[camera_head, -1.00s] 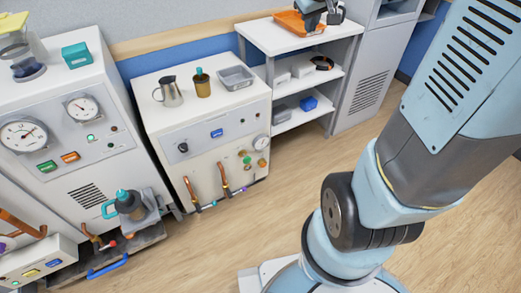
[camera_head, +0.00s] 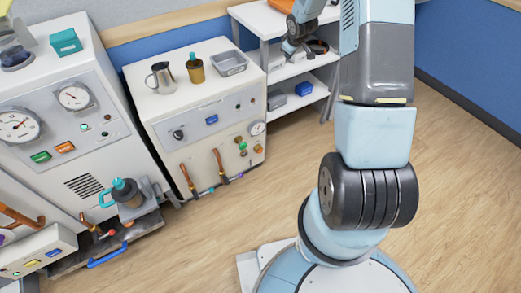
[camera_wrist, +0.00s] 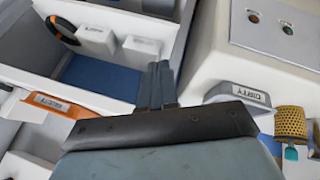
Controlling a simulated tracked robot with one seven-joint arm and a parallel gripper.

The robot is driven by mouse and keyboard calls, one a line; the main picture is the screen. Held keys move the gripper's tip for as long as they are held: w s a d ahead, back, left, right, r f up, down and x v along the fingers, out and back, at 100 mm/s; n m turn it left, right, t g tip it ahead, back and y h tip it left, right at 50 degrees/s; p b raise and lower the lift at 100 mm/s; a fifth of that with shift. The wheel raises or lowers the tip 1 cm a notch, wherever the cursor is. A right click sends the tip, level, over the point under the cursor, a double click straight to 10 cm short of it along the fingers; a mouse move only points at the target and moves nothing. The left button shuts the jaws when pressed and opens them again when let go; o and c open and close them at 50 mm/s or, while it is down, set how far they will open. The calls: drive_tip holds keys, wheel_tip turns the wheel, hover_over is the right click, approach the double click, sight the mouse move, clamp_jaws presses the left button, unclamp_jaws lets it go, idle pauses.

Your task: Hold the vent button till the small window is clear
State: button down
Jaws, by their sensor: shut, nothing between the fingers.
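Several coloured buttons show in the head view, with unreadable labels. The left cabinet has a green button (camera_head: 41,156) and an orange button (camera_head: 65,147). The middle cabinet has a blue button (camera_head: 211,119). A low box at lower left has a yellow button (camera_head: 31,263) and another blue button (camera_head: 53,252). I cannot tell which is the vent button, and cannot make out the small window. My gripper (camera_wrist: 158,68) is shut and empty in the wrist view, pointing toward the shelves. In the head view my wrist is in front of the shelf unit, away from these buttons.
The white shelf unit (camera_head: 246,12) stands behind my arm. A metal jug (camera_head: 161,78), a brown pot (camera_head: 195,69) and a grey tray (camera_head: 230,62) stand on the middle cabinet. A bin labelled DIRTY (camera_wrist: 240,92) shows in the wrist view. The floor in front is clear.

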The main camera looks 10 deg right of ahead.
wheel_tip(320, 180, down, 18)
drive_tip(key=w+n+y, duration=0.1)
drive_tip(key=w+n, duration=0.1)
drive_tip(key=w, duration=0.1)
drive_tip(key=n+y, duration=0.1)
drive_tip(key=y, duration=0.2)
approach(260, 151)
drive_tip(key=w+d+r, duration=0.1)
drive_tip(key=d+r, duration=0.2)
drive_tip(key=d, duration=0.3)
drive_tip(key=s+a+f+t+y, duration=0.1)
drive_tip(key=s+a+f, duration=0.3)
drive_tip(key=s+f, duration=0.4)
wheel_tip(260, 151, down, 3)
drive_tip(key=shift+n+y, duration=0.3)
drive_tip(key=shift+y, duration=0.2)
drive_tip(key=shift+a, duration=0.1)
drive_tip(key=w+a, duration=0.2)
drive_tip(key=w, duration=0.6)
drive_tip(key=shift+w+a, duration=0.15)
drive_tip(key=shift+a, duration=0.15)
drive_tip(key=shift+w+a+r, duration=0.1)
drive_tip(key=shift+w+a, duration=0.05)
drive_tip(key=shift+w, duration=0.3)
drive_tip(key=shift+w+a+r, duration=0.1)
drive_tip(key=shift+w+a, duration=0.05)
drive_tip(key=shift+w, duration=0.3)
idle(1.0)
